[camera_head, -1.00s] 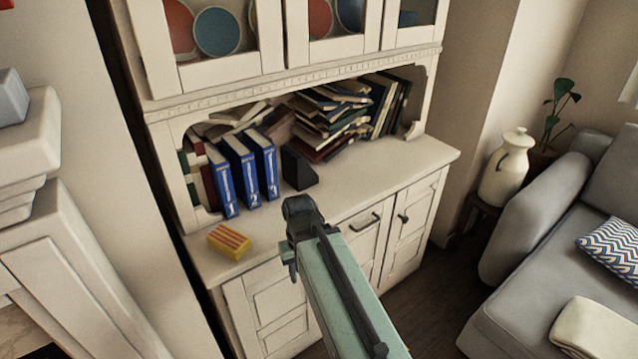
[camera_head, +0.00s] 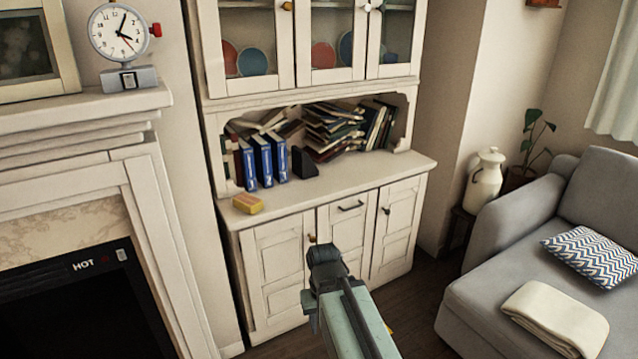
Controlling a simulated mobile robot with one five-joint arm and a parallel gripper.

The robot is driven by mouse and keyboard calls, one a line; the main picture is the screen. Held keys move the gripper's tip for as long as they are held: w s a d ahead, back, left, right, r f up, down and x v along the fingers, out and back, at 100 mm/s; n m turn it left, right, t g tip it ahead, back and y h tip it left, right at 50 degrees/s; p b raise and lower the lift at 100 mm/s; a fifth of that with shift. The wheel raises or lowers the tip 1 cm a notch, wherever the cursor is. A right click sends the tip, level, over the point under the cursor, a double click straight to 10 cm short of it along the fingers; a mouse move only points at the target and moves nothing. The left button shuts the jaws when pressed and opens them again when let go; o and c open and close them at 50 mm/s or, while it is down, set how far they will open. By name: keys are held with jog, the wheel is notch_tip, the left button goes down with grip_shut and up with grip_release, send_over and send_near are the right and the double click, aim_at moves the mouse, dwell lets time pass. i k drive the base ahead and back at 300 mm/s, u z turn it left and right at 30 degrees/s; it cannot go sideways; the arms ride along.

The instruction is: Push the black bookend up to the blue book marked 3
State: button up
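Blue books marked 1 (camera_head: 246,165), 2 (camera_head: 263,161) and 3 (camera_head: 279,158) stand upright side by side on the cabinet's counter, at the left of its open niche. The black bookend (camera_head: 304,163) stands just right of book 3, with what looks like a small gap between them. My gripper (camera_head: 325,254) is in front of the cabinet doors in the picture, below the counter edge and away from the books and bookend. Its fingers are dark and seen from behind, so I cannot tell whether they are open.
A yellow box (camera_head: 248,204) with a striped top lies at the counter's front left. Piled books (camera_head: 335,130) fill the niche behind and right of the bookend. The counter's right front (camera_head: 375,170) is clear. A fireplace is left; a grey sofa (camera_head: 500,265) is right.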

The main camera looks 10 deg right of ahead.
aim_at(302, 165)
jog(key=u, duration=0.05)
jog(key=k, duration=0.1)
jog(key=u, duration=0.55)
jog(key=i, duration=1)
jog(key=u, duration=0.05)
